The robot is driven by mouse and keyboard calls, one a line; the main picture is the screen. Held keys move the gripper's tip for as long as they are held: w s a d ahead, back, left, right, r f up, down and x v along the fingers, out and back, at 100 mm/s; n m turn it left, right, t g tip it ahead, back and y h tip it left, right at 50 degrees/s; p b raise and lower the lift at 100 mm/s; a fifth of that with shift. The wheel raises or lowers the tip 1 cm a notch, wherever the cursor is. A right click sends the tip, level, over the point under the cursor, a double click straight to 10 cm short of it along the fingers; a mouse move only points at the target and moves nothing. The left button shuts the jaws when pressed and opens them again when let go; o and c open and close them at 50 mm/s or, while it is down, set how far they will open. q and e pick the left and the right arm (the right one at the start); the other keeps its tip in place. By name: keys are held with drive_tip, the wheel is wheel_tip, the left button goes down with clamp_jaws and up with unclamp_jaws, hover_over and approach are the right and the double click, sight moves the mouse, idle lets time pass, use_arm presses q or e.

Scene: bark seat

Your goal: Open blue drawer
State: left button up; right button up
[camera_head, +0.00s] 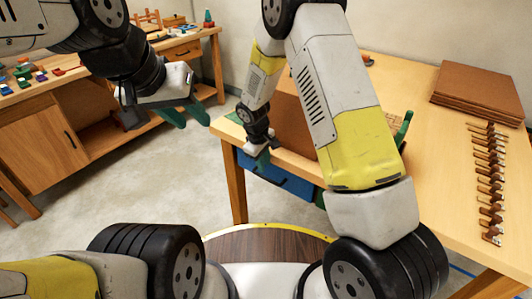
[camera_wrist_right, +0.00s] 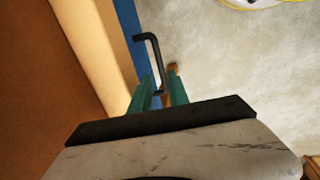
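The blue drawer (camera_head: 278,176) is set under the front edge of the right-hand table; its front also shows as a blue strip in the right wrist view (camera_wrist_right: 138,50). Its black handle (camera_wrist_right: 155,58) stands out from that front. My right gripper (camera_wrist_right: 162,88) has its green fingers apart at the drawer, with part of the handle between them; I see no clear grip on it. In the head view my right gripper (camera_head: 262,160) is small and partly hides the drawer. My left gripper (camera_head: 185,115) is empty, its green fingers apart, in the air left of the table.
The wooden table (camera_head: 440,160) carries brown sheets (camera_head: 478,95) and a row of small tools (camera_head: 489,180). A workbench (camera_head: 50,145) with small coloured items stands at the left. Floor between the benches is clear.

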sight(266, 179)
drive_tip(key=f, duration=0.5)
drive_tip(key=w+d+f, duration=0.1)
drive_tip(key=f, duration=0.1)
drive_tip(key=shift+w+f, duration=0.1)
drive_tip(key=shift+f, duration=0.1)
clamp_jaws()
idle(1.2)
